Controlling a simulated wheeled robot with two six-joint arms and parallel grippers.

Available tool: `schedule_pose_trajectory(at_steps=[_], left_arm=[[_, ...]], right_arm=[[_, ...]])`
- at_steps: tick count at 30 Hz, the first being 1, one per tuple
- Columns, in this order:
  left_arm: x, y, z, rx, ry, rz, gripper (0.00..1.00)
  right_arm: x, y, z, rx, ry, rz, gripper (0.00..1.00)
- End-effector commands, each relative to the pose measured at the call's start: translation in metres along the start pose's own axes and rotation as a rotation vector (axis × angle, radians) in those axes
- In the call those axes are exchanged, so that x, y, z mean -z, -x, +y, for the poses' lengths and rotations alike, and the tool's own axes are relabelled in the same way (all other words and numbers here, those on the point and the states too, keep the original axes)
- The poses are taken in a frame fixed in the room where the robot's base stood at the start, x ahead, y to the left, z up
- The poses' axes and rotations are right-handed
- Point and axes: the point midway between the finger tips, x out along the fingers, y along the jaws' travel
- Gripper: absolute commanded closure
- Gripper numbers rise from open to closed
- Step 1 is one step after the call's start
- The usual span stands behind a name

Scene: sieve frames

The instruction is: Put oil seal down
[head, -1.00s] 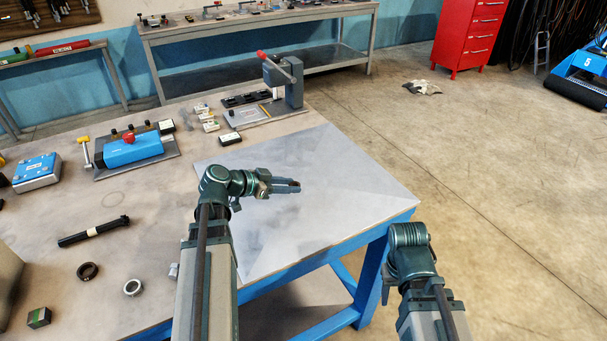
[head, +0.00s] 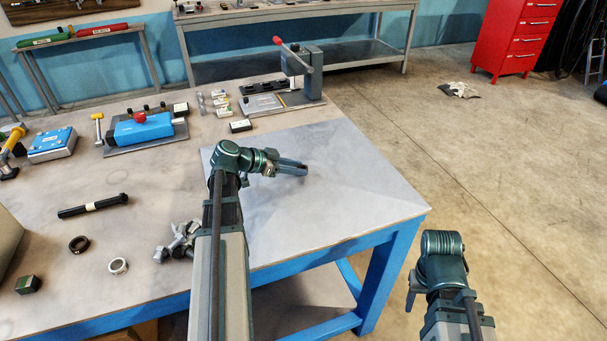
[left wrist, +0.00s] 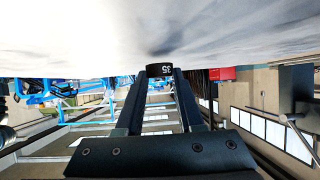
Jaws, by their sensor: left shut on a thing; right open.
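My left gripper (head: 303,169) is over the grey sheet (head: 350,190) on the near bench. In the left wrist view the gripper (left wrist: 155,80) is shut on the oil seal (left wrist: 159,70), a short black ring marked 35. The seal is at the fingertips, close to the pale surface; I cannot tell whether it touches. In the head view the seal cannot be made out. My right gripper (head: 412,290) is open, low and to the right of the bench, clear of it; its fingers are partly hidden.
A hand press (head: 310,75) stands at the bench's back edge. A blue fixture (head: 142,131), a dark bolt (head: 92,206), a dark ring (head: 79,244), a light ring (head: 118,266) and metal fittings (head: 178,240) lie left of my left arm. The sheet's right part is clear.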

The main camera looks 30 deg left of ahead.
Motion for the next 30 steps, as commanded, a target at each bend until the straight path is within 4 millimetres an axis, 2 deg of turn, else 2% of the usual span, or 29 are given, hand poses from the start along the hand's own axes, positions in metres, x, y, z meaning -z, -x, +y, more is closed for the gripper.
schedule_pose_trajectory(at_steps=[1, 2, 13, 14, 18, 19, 30], left_arm=[[-0.0102, -0.0006, -0.0011, 0.001, 0.001, 0.0, 1.0], [-0.0113, 0.0004, -0.0014, 0.001, 0.001, 0.0, 1.0], [-0.0126, 0.0002, -0.0013, 0.0, 0.0, 0.0, 1.0], [-0.0124, 0.0003, -0.0013, 0.0, 0.0, 0.0, 0.61], [-0.0114, 0.0008, -0.0013, 0.0, 0.0, 0.0, 0.36], [-0.0113, 0.0008, -0.0014, 0.0, 0.0, 0.0, 0.32], [-0.0063, 0.0035, -0.0013, 0.0, 0.0, 0.0, 0.32]], right_arm=[[0.0006, -0.0092, -0.0009, 0.0, 0.0, 0.0, 0.5], [0.0007, -0.0097, -0.0009, 0.0, 0.0, 0.0, 0.5], [0.0007, -0.0109, -0.0011, 0.0, 0.0, 0.0, 0.5], [0.0007, -0.0107, -0.001, 0.0, 0.0, 0.0, 0.5], [0.0006, -0.0095, -0.0009, 0.0, 0.0, 0.0, 0.5], [0.0006, -0.0095, -0.0009, 0.0, 0.0, 0.0, 0.5], [0.0003, -0.0038, -0.0004, 0.0, 0.0, 0.0, 0.5]])
